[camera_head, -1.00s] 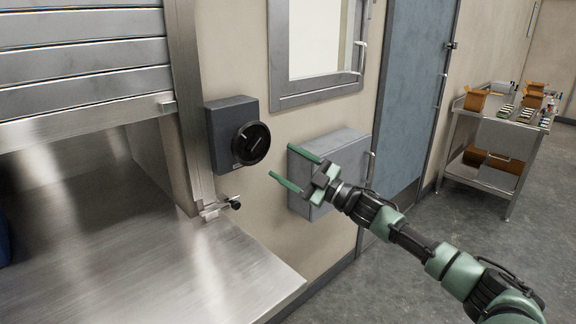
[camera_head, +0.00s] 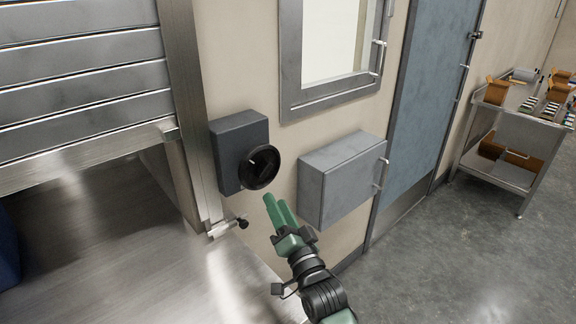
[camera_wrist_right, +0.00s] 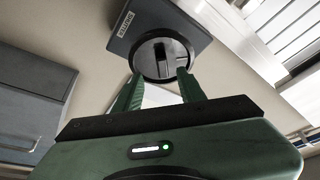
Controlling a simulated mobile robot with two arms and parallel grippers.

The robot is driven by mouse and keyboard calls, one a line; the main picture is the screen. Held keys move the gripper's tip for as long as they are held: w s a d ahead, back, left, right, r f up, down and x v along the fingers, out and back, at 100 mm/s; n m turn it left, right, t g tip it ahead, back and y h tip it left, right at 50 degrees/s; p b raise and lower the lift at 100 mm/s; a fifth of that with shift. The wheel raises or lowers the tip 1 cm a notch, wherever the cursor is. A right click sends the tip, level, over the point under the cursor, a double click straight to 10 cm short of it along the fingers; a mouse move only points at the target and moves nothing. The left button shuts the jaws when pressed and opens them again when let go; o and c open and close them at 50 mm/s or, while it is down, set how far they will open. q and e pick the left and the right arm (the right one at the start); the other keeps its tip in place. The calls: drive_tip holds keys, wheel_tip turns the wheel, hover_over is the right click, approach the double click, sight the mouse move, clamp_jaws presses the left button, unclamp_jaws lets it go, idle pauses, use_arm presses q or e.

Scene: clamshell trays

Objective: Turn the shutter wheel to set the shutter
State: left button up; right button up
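The shutter wheel (camera_head: 260,167) is a round black dial with a raised bar across its face. It sits on a dark grey wall box (camera_head: 238,133); the wheel (camera_wrist_right: 160,52) and the box's "SHUTTER" label also show in the right wrist view. The slatted metal shutter (camera_head: 80,92) hangs at left, its bottom edge above the counter. My right gripper (camera_head: 275,201) is just below and in front of the wheel, fingers pointing at it. In the right wrist view its fingers (camera_wrist_right: 160,77) are apart with nothing held; contact with the wheel cannot be told. My left gripper is out of view.
A steel counter (camera_head: 110,240) lies below the shutter. A small latch (camera_head: 230,226) sticks out below the box. A grey wall cabinet (camera_head: 340,182) is right of the wheel, under a framed window (camera_head: 335,95). A blue door (camera_head: 430,100) and a loaded cart (camera_head: 500,175) stand farther right.

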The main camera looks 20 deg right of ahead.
sight(263, 177)
drive_tip(key=shift+m, duration=0.3)
drive_tip(key=p+x, duration=0.1)
drive_tip(key=x, duration=0.2)
drive_tip(key=p+x, duration=0.1)
drive_tip(key=x, duration=0.3)
drive_tip(key=shift+a+r, duration=0.1)
drive_tip(key=shift+r, duration=0.15)
drive_tip(key=shift+w, duration=0.3)
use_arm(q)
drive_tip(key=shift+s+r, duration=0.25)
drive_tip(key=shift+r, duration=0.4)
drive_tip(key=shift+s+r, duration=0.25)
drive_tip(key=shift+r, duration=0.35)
use_arm(e)
clamp_jaws()
